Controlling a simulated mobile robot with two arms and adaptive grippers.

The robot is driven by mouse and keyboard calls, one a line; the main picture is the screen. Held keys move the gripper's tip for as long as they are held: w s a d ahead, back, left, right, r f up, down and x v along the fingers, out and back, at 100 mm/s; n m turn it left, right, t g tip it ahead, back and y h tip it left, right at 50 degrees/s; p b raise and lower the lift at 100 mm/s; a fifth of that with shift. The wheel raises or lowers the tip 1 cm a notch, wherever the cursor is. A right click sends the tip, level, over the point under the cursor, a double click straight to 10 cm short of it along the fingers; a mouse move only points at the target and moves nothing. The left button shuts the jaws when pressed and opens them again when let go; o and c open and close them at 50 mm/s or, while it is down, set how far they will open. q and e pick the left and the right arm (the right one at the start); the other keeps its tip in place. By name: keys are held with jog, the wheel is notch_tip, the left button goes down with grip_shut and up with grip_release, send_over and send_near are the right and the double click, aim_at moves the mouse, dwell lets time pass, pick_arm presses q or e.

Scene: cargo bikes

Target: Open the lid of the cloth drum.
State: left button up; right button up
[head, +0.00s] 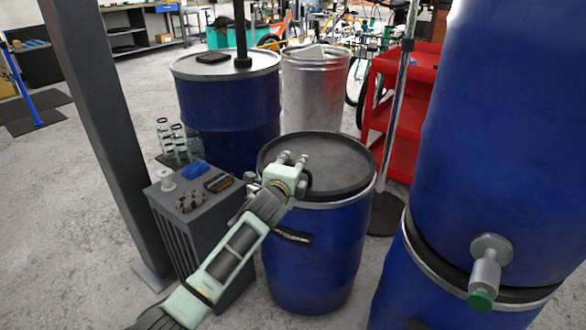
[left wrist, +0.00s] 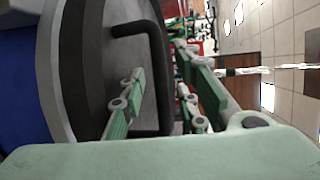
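The cloth drum (head: 325,255) is a blue drum in the middle of the head view. Its round black lid (head: 335,155) lies flat and closed on top, inside a metal rim. My left gripper (head: 293,160) is over the near left part of the lid, beside its black handle (head: 309,182). In the left wrist view, the lid (left wrist: 92,50) fills the left side. The bent handle (left wrist: 160,75) passes between the two parted green fingers of my left gripper (left wrist: 165,98). I cannot tell whether they touch it. My right gripper is out of view.
A grey cabinet (head: 205,245) with small tools on top stands left of the drum. Another blue drum (head: 230,110) and a metal bin (head: 315,90) stand behind. Large stacked blue drums (head: 500,130) with a tap are close at right, a red cart (head: 400,120) behind them.

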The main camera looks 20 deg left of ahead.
pick_arm(q)
jog(key=shift+c, duration=0.4)
grip_shut()
